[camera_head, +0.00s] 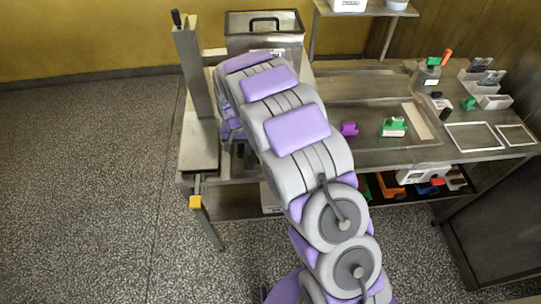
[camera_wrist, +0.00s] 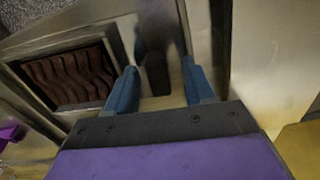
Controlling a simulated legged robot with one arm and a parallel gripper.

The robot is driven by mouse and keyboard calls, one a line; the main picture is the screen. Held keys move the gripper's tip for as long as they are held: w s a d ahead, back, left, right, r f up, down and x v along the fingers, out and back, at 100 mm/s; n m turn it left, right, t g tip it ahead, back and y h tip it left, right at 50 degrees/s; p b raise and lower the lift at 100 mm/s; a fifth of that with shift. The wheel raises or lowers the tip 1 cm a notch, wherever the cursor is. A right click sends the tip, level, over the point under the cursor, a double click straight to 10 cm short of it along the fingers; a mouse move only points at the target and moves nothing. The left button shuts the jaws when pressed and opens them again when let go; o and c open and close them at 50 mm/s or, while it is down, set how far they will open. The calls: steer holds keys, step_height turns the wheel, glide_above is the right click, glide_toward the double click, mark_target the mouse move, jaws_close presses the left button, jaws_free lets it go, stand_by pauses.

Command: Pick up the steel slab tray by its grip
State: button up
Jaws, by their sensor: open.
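In the wrist view my gripper (camera_wrist: 160,88) is open, its two blue fingers apart. A dark, upright grip-like piece (camera_wrist: 156,70) shows between them, with a gap on each side. Bright steel lies around and beyond it, and I take this for the slab tray and its grip, but the tray's full outline is unclear. To the left, a steel-framed opening shows a brown ridged surface (camera_wrist: 68,78). In the head view my arm hides the gripper, the grip and this part of the bench.
A steel box with a black handle (camera_head: 264,22) stands at the bench's back left. A steel post (camera_head: 190,75) rises left of my arm. A purple piece (camera_head: 349,129), a green-and-white piece (camera_head: 394,127) and white frames (camera_head: 473,136) lie to the right. The left floor is clear.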

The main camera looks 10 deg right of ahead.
steer(key=shift+c, duration=0.4)
jaws_close()
steer(key=shift+r, duration=0.15)
